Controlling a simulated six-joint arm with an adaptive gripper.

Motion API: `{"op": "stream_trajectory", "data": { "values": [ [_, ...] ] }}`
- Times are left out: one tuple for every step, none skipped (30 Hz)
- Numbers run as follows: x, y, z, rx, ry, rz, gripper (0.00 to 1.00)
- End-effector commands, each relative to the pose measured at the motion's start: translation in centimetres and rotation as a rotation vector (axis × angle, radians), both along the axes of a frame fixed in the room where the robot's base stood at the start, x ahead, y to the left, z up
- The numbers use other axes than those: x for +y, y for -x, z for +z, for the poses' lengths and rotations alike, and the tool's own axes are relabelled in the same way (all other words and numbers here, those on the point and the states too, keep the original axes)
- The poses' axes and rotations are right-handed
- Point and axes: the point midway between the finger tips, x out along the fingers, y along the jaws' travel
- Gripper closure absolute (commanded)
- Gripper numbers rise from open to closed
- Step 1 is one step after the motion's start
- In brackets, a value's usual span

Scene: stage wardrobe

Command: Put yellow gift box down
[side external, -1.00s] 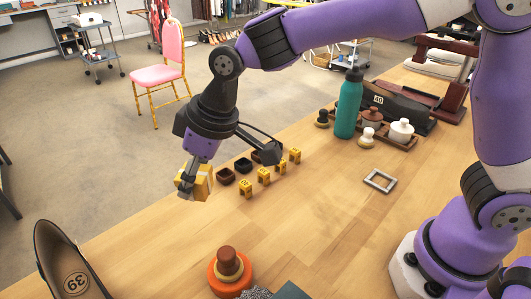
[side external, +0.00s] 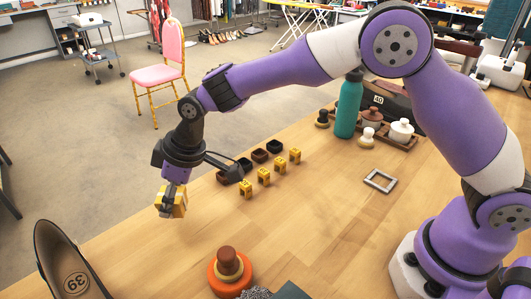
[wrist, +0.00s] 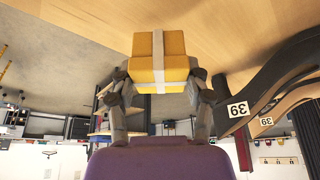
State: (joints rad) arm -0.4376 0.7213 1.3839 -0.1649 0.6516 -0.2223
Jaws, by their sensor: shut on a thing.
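The yellow gift box (side external: 181,202) has a pale ribbon band around it. My gripper (side external: 170,203) is shut on it, near the left edge of the wooden table (side external: 330,215) in the side view. In the wrist view, the yellow gift box (wrist: 159,62) sits between the two fingers of my gripper (wrist: 160,88), with the wooden surface beyond it. I cannot tell whether the box touches the table or hangs just above it.
A shoe marked 39 (side external: 70,270) is at front left, and an orange-based stack (side external: 229,270) at front. A teal bottle (side external: 348,105) stands farther back. Bare table lies between.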

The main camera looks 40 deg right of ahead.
Motion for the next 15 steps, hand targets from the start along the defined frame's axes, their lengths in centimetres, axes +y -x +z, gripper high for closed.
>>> {"op": "stream_trajectory", "data": {
  "values": [
    [-0.1, 0.1, -0.8, 0.005, 0.002, 0.001, 0.81],
    [0.0, 0.1, -1.3, 0.005, 0.002, 0.001, 0.81],
    [-0.1, 0.2, -2.1, 0.006, 0.003, 0.001, 0.81],
    [0.0, 0.1, -2.5, 0.004, 0.002, 0.001, 0.81],
    [0.0, 0.1, -2.9, 0.004, 0.002, -0.001, 0.81],
    [0.0, 0.1, -3.4, 0.003, 0.001, -0.001, 0.81],
    [0.0, 0.1, -3.6, 0.001, 0.0, -0.001, 0.81],
    [0.0, 0.1, -3.7, 0.001, 0.0, -0.001, 0.81],
    [0.0, 0.1, -3.7, 0.0, 0.0, -0.001, 0.81],
    [0.0, 0.1, -3.7, -0.001, 0.0, -0.001, 0.81],
    [0.0, 0.1, -3.7, -0.001, 0.0, -0.001, 0.81],
    [0.0, 0.1, -3.7, -0.001, 0.0, -0.001, 0.81],
    [0.0, 0.1, -3.7, -0.001, 0.0, -0.001, 0.81],
    [0.0, 0.1, -3.7, -0.001, 0.0, -0.001, 0.81],
    [0.0, 0.1, -3.7, -0.001, 0.0, -0.001, 0.81]
  ]
}}
